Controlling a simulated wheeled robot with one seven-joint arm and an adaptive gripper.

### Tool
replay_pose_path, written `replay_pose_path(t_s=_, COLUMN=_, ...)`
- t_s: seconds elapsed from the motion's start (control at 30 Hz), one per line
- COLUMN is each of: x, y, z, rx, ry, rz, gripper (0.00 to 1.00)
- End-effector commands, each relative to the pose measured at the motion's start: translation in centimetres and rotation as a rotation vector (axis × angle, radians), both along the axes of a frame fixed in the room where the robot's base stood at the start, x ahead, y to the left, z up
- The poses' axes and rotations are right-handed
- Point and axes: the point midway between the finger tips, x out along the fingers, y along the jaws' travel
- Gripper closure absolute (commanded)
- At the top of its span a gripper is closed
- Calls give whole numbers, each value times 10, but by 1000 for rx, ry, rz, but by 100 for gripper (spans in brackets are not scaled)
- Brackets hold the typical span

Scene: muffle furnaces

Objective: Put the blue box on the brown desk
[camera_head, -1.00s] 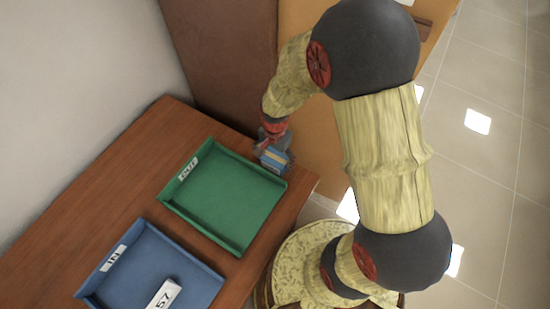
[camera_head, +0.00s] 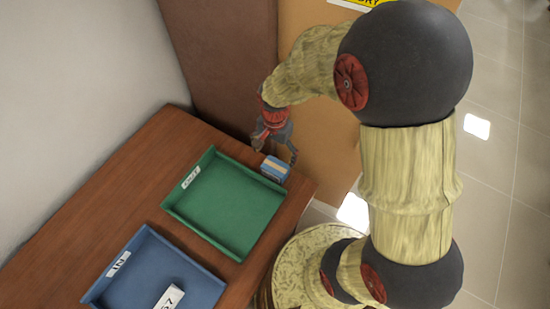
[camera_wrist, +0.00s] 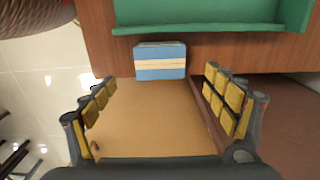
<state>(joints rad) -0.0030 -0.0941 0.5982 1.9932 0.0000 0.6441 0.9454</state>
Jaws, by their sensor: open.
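The blue box (camera_head: 274,169), with a pale band, sits at the far right edge of the brown desk (camera_head: 120,180), close beside the green tray's back right corner. In the wrist view the blue box (camera_wrist: 160,66) is ahead of the fingers, at the desk's edge, apart from both fingers. My gripper (camera_head: 275,148) is open and empty just behind the box. In the wrist view my gripper (camera_wrist: 162,88) shows its yellow-padded fingers spread wide. Whether the box overhangs the edge is hard to tell.
The green tray (camera_head: 228,248) lies next to the box, and a blue tray (camera_head: 212,300) with a white labelled item (camera_head: 170,297) lies nearer. An orange-brown panel (camera_head: 325,140) stands behind the desk. The desk's left side is clear.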

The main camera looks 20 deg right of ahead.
Motion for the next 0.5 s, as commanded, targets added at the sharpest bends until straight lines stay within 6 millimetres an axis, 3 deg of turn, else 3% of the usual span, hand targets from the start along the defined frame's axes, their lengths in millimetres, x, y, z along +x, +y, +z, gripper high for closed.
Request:
replay_pose_path(t_s=0.33, x=-1, y=0, z=44, rx=-1, ry=-26, rz=39, gripper=14)
replay_pose_path(t_s=0.43, x=-6, y=0, z=81, rx=-5, ry=-83, rz=134, gripper=14)
replay_pose_path(t_s=0.5, x=-15, y=0, z=117, rx=-15, ry=-137, rz=233, gripper=14)
